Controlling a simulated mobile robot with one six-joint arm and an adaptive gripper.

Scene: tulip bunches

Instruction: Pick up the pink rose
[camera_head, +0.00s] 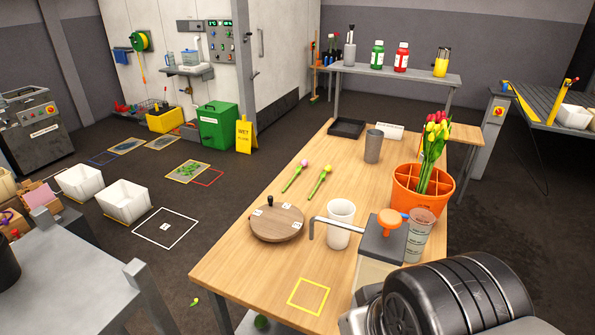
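A single stem with a pink bloom (304,163) lies on the wooden table, left of its middle. Its green stalk points toward the lower left. A similar stem with a yellowish bloom (327,169) lies just to its right, apart from it. The pink bloom is too small to tell whether it is a rose or a tulip. Part of my arm fills the lower right corner of the view. My gripper's fingers do not show, so its place relative to the flower cannot be told.
On the wooden table (240,262) are a round wooden turntable (277,226), white cup (340,227), metal cup (373,146), black tray (346,128), and orange divided bucket (418,199) with tulips. A device with an orange knob (390,222) stands in front. Wood left of the stems is clear.

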